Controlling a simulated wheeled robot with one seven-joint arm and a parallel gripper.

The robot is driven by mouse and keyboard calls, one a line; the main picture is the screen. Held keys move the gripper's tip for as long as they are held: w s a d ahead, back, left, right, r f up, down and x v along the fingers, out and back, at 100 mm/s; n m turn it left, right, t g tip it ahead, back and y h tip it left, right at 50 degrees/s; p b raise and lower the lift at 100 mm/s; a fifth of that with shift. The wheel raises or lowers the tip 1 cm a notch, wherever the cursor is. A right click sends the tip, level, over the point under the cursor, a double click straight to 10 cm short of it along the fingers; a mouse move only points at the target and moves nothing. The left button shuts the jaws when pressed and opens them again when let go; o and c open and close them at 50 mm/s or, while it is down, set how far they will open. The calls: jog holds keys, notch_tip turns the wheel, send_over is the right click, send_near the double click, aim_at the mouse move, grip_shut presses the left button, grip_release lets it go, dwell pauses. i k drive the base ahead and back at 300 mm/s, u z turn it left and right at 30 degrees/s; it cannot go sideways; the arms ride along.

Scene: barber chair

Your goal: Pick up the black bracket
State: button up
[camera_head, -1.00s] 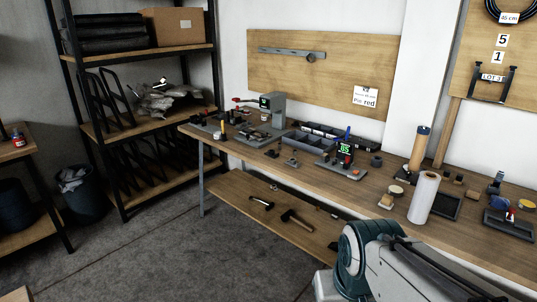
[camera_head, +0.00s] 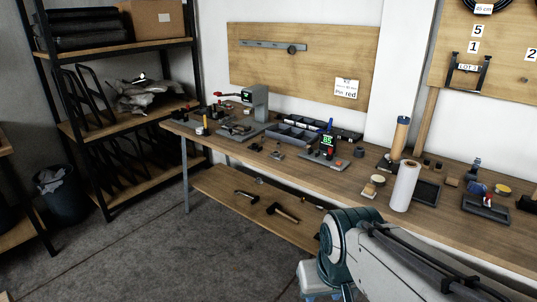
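A black U-shaped bracket (camera_head: 467,75) hangs on the wooden wall board at the upper right, around a "LOT 3" label. Several black angled frames (camera_head: 75,92) also stand on the middle shelf of the rack at the left. I cannot tell which of these the task calls the black bracket. My arm shows at the lower right, in front of the workbench. My gripper is out of view, and nothing visible is being held.
A long wooden workbench (camera_head: 340,182) carries a grey machine (camera_head: 260,103), a white roll (camera_head: 405,186), bins and small parts. Its lower shelf (camera_head: 225,202) holds hammers. A bin (camera_head: 60,194) stands by the rack. The grey floor (camera_head: 150,255) in front is open.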

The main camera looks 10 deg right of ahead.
aim_at(254, 147)
jog(key=u, duration=0.3)
jog(key=i, duration=2.9)
jog(key=z, duration=0.05)
